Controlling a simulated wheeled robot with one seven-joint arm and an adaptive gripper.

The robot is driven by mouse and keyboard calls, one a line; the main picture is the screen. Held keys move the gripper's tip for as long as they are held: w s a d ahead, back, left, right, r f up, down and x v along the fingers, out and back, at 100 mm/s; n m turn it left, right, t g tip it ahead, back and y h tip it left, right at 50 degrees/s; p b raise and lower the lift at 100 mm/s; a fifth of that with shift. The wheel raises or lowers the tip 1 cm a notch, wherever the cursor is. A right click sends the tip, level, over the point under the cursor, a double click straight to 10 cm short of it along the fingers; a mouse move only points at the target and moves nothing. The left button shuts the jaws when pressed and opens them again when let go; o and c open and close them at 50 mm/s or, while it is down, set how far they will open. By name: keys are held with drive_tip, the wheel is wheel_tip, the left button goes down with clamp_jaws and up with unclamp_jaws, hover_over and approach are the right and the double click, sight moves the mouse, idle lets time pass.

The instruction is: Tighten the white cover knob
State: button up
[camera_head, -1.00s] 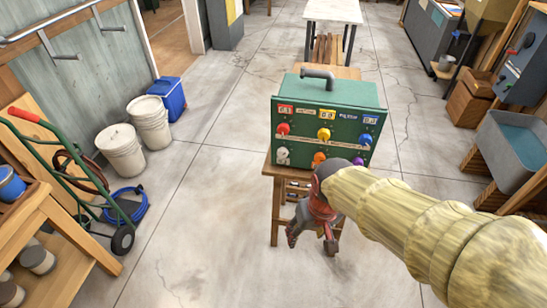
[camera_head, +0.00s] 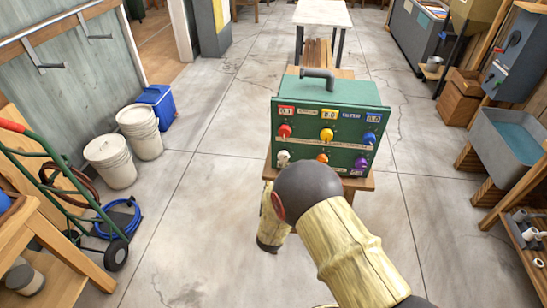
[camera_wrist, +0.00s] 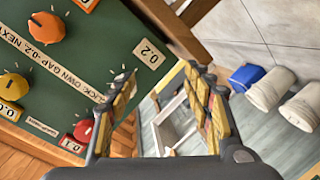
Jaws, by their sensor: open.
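A green control box (camera_head: 330,110) with several coloured knobs stands on a small wooden table. The white knob (camera_head: 283,157) is at the lower left of its front, below the red knob (camera_head: 284,131). In the wrist view the green panel fills the left side, with the orange knob (camera_wrist: 45,27), the yellow knob (camera_wrist: 14,87) and the red knob (camera_wrist: 83,131). My gripper (camera_wrist: 163,80) is open and empty, its left finger overlapping the panel near the 0.2 label (camera_wrist: 150,53). The white knob is not clearly visible there, apparently behind that finger. My arm hides the gripper in the head view.
White buckets (camera_head: 110,160) and a blue cooler (camera_head: 158,104) stand on the floor at left, near a green hand truck (camera_head: 60,185). A grey basin (camera_head: 510,145) is at right. The floor on both sides of the box's table is mostly clear.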

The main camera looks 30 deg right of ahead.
drive_tip(key=n+t+h, duration=0.1)
drive_tip(key=t+h, duration=0.1)
approach(283, 158)
drive_tip(key=x, duration=0.3)
drive_tip(key=b+x, duration=0.2)
drive_tip(key=x, duration=0.4)
drive_tip(key=shift+x, duration=0.8)
drive_tip(key=shift+c, duration=1.4)
drive_tip(key=c, duration=0.9)
